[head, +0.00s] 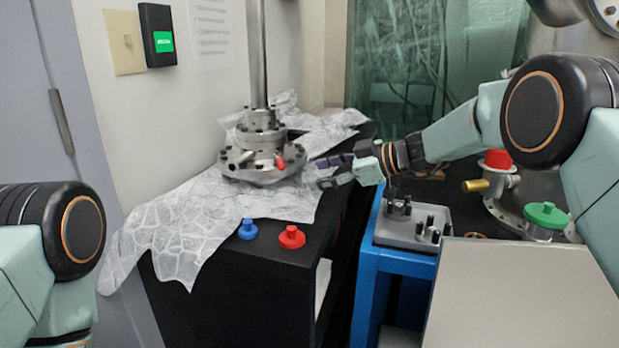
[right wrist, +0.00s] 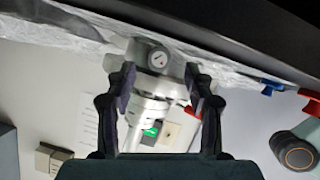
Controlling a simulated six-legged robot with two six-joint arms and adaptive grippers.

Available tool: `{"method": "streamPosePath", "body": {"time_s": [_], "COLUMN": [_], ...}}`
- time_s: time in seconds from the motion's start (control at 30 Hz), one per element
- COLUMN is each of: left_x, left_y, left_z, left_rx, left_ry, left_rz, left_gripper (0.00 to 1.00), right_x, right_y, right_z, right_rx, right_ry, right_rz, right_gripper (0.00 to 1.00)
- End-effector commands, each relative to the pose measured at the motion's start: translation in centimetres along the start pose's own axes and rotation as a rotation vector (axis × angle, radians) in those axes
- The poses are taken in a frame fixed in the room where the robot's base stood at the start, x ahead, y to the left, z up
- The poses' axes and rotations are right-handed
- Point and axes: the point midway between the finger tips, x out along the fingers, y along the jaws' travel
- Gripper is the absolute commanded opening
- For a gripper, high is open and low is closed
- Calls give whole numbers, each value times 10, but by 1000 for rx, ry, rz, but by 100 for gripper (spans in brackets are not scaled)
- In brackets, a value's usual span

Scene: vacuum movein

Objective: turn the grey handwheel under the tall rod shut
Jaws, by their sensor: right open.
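The tall rod (head: 257,55) rises from a grey metal flanged assembly (head: 262,140) that stands on crinkled foil over a black cabinet. In the right wrist view, a round grey knob (right wrist: 157,58) with a small red mark, seemingly the handwheel, faces the camera. In the head view I cannot clearly pick it out from the assembly. My right gripper (head: 322,172) is open just right of the assembly. In the right wrist view its fingertips (right wrist: 160,76) lie either side of the knob, with visible space on both sides. My left gripper is out of view.
A red handle (head: 280,161) sticks out of the assembly's front. Blue (head: 247,230) and red (head: 291,237) knobs sit at the cabinet's front. Foil (head: 190,220) drapes over the cabinet's left edge. A blue-framed stand (head: 400,262) with a grey fixture is at the right.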

Motion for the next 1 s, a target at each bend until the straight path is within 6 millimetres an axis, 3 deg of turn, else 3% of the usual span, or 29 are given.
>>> {"method": "streamPosePath", "body": {"time_s": [0.1, 0.3, 0.63, 1.0], "left_x": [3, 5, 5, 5], "left_y": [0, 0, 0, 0], "left_z": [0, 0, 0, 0], "left_rx": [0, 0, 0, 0], "left_ry": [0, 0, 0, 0], "left_rz": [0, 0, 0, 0], "left_gripper": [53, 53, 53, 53], "right_x": [19, 35, 37, 37], "right_y": [-1, 0, 0, 0], "right_z": [1, 0, 0, 0], "right_rx": [0, 2, 2, 2], "right_ry": [1, 1, 1, 1], "right_rz": [-1, 0, 1, 0], "right_gripper": [53, 53, 52, 21]}}
